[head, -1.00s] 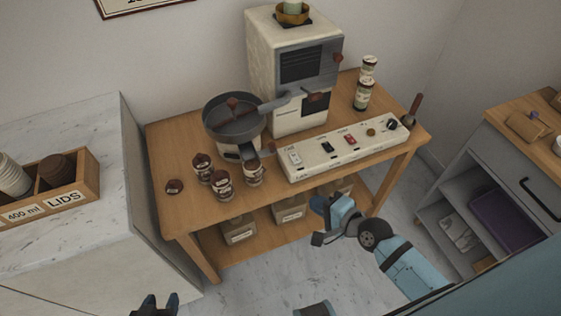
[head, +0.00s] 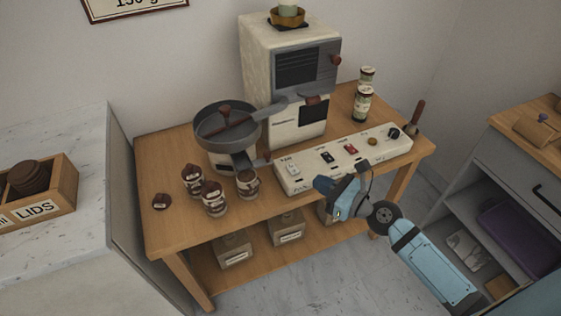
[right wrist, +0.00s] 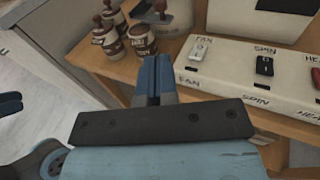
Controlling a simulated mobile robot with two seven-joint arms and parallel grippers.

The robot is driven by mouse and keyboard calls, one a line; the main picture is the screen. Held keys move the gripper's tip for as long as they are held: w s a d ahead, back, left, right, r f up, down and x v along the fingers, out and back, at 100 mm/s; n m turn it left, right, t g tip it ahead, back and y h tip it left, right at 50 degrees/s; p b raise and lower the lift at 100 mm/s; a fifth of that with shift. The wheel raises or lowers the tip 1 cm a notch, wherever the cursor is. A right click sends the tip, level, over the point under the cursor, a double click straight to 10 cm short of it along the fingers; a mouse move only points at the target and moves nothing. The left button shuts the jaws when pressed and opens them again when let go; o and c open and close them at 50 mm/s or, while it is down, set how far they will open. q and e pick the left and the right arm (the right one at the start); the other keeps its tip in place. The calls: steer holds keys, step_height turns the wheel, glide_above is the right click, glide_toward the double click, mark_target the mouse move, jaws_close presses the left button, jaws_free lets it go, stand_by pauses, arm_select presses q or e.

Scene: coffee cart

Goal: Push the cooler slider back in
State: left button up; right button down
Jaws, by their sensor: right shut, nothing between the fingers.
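In the right wrist view the cooler's pale base (right wrist: 178,20) shows at the top, cut by the edge. My right gripper (head: 319,183) is shut and empty, in front of the control panel and to the right of the slider, apart from it. Dark blue fingertips, seemingly my left gripper (right wrist: 10,104), show at the left edge of the right wrist view.
Several brown-lidded jars (head: 214,198) stand just below and left of the slider. The white control panel (head: 345,160) with switches lies along the table's front right. The roaster (head: 290,80) stands behind. A marble counter (head: 50,140) is at the left, a grey cabinet (head: 490,195) at the right.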

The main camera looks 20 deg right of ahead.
mark_target(270, 156)
steer(key=shift+x, duration=7.05)
steer(key=w+p, duration=0.1)
steer(key=w, duration=0.4)
arm_select(q)
steer(key=shift+s+a+r, duration=0.1)
steer(key=shift+s, duration=0.05)
arm_select(e)
steer(key=shift+r, duration=0.15)
arm_select(q)
steer(key=shift+r, duration=0.1)
arm_select(e)
steer(key=shift+s, duration=0.1)
